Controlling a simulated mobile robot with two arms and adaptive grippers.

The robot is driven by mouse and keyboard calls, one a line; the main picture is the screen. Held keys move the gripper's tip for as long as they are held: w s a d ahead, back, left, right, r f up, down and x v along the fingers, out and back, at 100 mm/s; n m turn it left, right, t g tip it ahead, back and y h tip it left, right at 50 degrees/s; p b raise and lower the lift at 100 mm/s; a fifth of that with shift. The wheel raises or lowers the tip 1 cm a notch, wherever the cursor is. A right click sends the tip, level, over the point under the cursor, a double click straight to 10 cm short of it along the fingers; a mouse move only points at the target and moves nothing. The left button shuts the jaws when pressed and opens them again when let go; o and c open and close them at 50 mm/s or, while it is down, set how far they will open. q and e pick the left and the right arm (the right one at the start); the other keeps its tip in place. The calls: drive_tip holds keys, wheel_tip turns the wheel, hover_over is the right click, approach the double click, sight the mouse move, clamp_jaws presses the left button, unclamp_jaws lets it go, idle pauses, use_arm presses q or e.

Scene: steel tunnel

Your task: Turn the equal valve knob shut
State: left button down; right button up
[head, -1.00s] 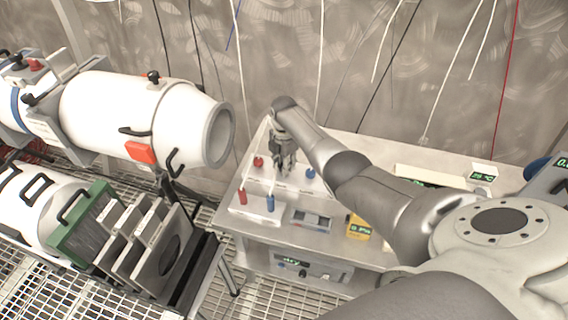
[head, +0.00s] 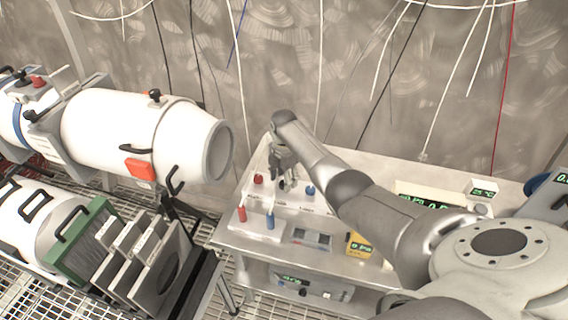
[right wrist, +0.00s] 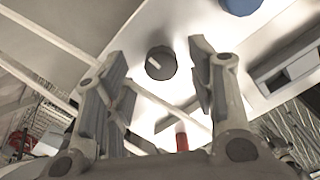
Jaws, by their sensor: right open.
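A dark round knob (right wrist: 160,63) with a pale line across its top shows in the right wrist view, on a pale metal panel (right wrist: 190,22). My right gripper (right wrist: 159,72) is open, with one finger on each side of the knob in that view. I cannot tell whether the fingers reach down around it or touch it. In the head view my right gripper (head: 284,182) points down over the valve panel (head: 290,208) on the bench and largely hides the knob. My left gripper is not in view.
A small display box (head: 312,237) and a yellow meter (head: 359,246) sit in front on the bench. White cylinders (head: 150,135) and a rack of plates stand left.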

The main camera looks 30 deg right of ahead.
wheel_tip(320, 180, up, 11)
drive_tip(key=shift+f, duration=0.15)
idle(0.6)
